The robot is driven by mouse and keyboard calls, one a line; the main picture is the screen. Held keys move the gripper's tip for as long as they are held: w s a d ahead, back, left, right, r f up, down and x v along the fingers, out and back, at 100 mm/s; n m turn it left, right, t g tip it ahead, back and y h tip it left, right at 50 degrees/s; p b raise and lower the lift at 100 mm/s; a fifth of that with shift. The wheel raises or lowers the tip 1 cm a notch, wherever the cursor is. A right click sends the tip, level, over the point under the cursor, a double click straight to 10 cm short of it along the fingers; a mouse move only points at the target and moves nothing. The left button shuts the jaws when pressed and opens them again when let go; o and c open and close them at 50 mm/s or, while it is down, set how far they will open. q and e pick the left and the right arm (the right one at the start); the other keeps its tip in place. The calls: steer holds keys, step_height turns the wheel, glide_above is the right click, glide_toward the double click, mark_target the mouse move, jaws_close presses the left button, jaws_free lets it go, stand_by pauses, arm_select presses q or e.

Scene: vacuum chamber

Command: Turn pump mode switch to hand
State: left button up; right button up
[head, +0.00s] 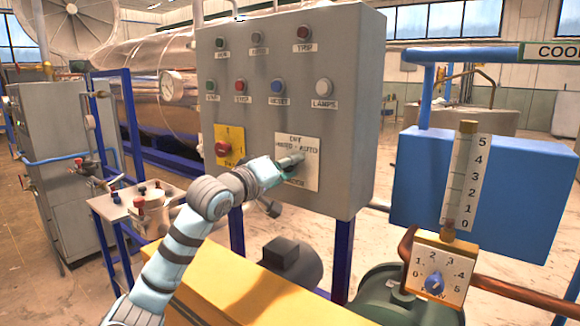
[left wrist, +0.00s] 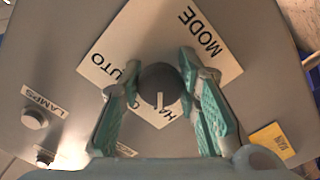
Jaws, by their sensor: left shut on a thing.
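The pump mode switch is a dark round knob (left wrist: 158,82) with a white pointer line, seen in the left wrist view on a white label plate (left wrist: 130,30). The line points down in that view, near the partly covered letters "HA". "AUTO" is at the left and "MODE" at the upper right. My left gripper (left wrist: 160,95) has one finger on each side of the knob and is shut on it. My right gripper is not in view.
The grey control panel (head: 345,120) carries several lamps and buttons above the switch. A red knob (head: 222,149) on a yellow plate is just left of my gripper. A yellow housing (head: 270,295) and a motor (head: 290,262) stand below. A blue tank (head: 520,190) is at the right.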

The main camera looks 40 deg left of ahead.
arm_select(q)
steer(key=shift+r, duration=0.1)
steer(key=o, duration=1.2)
steer(key=shift+c, duration=0.2)
